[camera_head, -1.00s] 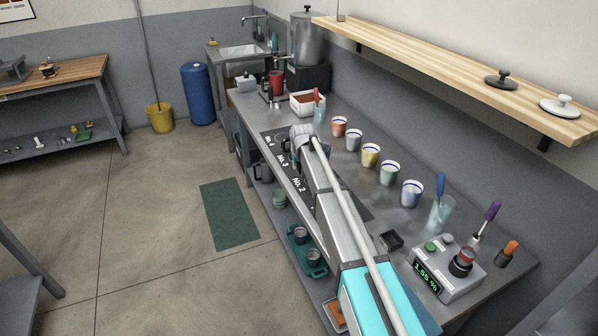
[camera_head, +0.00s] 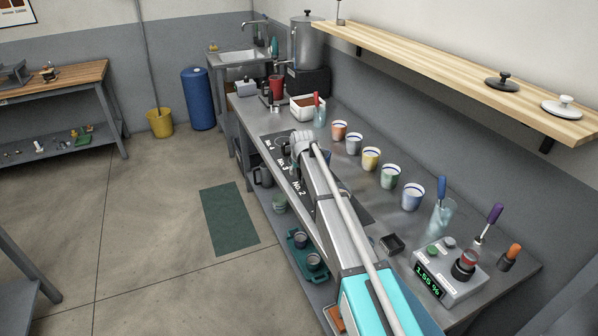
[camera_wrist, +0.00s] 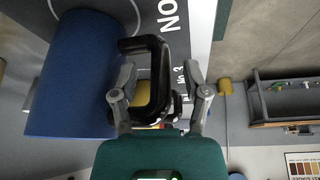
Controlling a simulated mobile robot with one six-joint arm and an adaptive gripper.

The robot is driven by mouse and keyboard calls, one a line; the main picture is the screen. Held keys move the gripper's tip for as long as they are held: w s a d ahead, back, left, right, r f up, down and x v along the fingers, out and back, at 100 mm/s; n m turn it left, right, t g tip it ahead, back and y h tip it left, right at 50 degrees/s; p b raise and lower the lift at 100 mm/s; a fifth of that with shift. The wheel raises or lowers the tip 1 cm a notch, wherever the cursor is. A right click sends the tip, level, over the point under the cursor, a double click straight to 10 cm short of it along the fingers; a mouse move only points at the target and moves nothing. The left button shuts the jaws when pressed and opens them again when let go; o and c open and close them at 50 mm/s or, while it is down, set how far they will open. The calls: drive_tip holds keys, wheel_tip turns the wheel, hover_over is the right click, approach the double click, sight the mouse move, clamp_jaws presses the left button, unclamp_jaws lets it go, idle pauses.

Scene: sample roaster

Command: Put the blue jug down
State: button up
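The blue jug (camera_wrist: 75,80) fills the left of the wrist view, which is upside down. Its base is at the top of the picture, inside a white ring on the dark mat, and it looks upright. Its black handle (camera_wrist: 163,80) lies between the fingers of my gripper (camera_wrist: 160,85). The fingers are spread, with a gap on either side of the handle's bar. In the head view my gripper (camera_head: 303,143) is over the far part of the numbered mat (camera_head: 350,207), and the arm and gripper hide most of the jug.
A row of several cups (camera_head: 371,158) stands along the right of the mat. A white tub (camera_head: 303,107) and a glass with a red-handled tool (camera_head: 319,115) are beyond the gripper. A meter (camera_head: 447,275) and a small black box (camera_head: 392,244) stand nearer. A wooden shelf (camera_head: 450,65) overhangs the right.

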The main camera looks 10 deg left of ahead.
drive_tip(key=shift+r, duration=0.15)
drive_tip(key=p+v, duration=1.1)
drive_tip(key=v, duration=0.1)
idle(0.7)
drive_tip(key=shift+d, duration=0.15)
idle(0.7)
drive_tip(key=s+d+f+m+g+h, duration=0.1)
drive_tip(key=s+d+m+g, duration=0.3)
drive_tip(key=s+d, duration=2.8)
drive_tip(key=shift+d+f+m, duration=0.25)
drive_tip(key=shift+f+m, duration=0.05)
